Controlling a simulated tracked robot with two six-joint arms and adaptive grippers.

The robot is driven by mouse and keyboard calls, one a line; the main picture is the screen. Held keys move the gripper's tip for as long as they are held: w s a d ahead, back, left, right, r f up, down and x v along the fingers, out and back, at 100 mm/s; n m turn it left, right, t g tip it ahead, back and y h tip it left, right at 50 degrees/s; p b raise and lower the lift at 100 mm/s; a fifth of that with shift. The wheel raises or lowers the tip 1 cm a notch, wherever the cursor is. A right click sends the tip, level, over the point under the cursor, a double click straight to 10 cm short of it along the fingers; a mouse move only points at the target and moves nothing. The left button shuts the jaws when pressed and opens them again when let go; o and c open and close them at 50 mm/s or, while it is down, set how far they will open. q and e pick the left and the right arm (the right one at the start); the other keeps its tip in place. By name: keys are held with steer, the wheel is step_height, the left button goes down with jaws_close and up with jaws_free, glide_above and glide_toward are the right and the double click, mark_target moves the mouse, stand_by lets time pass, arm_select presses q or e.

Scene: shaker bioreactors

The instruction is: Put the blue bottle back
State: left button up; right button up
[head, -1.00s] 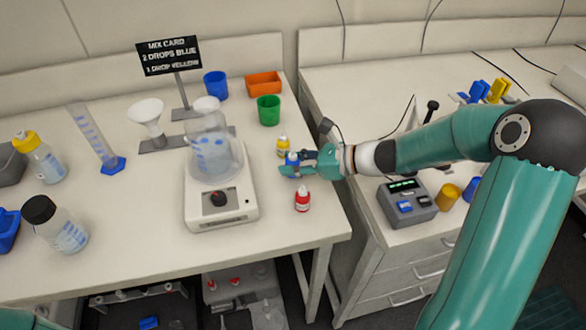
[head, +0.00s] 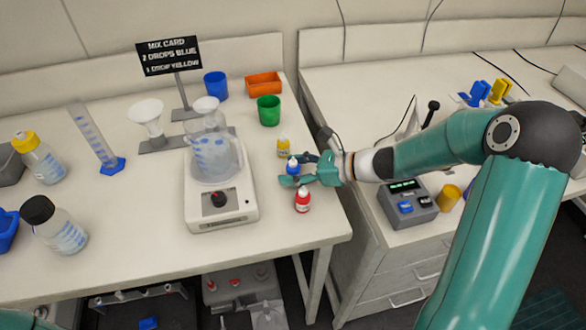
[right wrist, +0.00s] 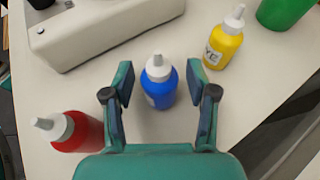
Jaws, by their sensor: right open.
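The small blue bottle (head: 293,167) with a white cap stands upright on the left bench, between the yellow bottle (head: 284,147) and the red bottle (head: 303,200). My right gripper (head: 297,169) is open around it. In the right wrist view the blue bottle (right wrist: 159,83) stands between the two spread fingers (right wrist: 160,90), with a gap on each side. The yellow bottle (right wrist: 225,40) is beyond the right finger and the red bottle (right wrist: 76,131) is left of the left finger. My left gripper is not in view.
A stirrer (head: 221,204) carrying a glass vessel (head: 214,155) stands left of the bottles. A green cup (head: 268,110), a blue cup (head: 215,84) and an orange tray (head: 264,83) are behind. The bench's right edge is close to the bottles.

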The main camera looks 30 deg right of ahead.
steer(key=v, duration=1.2)
